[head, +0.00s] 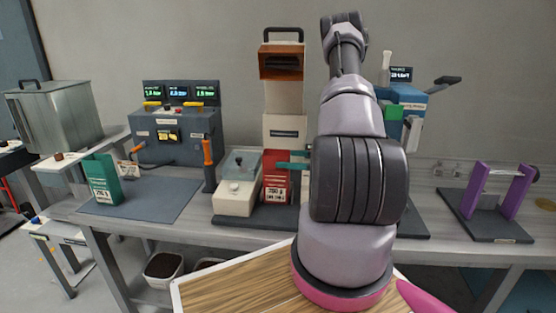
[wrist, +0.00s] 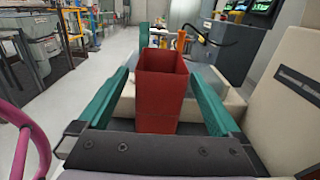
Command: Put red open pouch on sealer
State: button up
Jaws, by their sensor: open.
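The red open pouch (head: 276,180) stands upright on the bench below the beige bucket elevator, its label facing me. In the wrist view the red pouch (wrist: 158,95) shows its open top, and its inside looks empty as far as I can see. My gripper (wrist: 158,72) is open, with one teal finger on each side of the pouch and small gaps. In the head view only a teal finger of my gripper (head: 292,166) shows at the pouch's upper right. A blue machine (head: 412,98) with a dark lever, possibly the sealer, is partly hidden behind my arm.
A beige scale (head: 237,192) stands just left of the pouch. A green pouch (head: 103,180) stands on the grey mat (head: 150,205). A control box (head: 175,135) stands behind it. A purple-posted stand (head: 492,195) is at the right.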

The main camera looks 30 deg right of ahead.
jog(key=s+a+r+n+g+h, duration=0.1)
jog(key=s+a+r+n+h, duration=0.3)
jog(key=r, duration=0.6)
jog(key=s+a+r+n+g+h, duration=0.1)
jog(key=s+a+r+n+h, duration=0.3)
jog(key=r, duration=0.7)
jog(key=s+a+r+n+h, duration=0.5)
jog(key=s+a+r+n, duration=0.3)
jog(key=s+r+n, duration=0.2)
jog(key=n, duration=0.2)
jog(key=shift+r+n+g, duration=0.3)
jog(key=shift+r+g, duration=0.05)
jog(key=shift+g, duration=0.05)
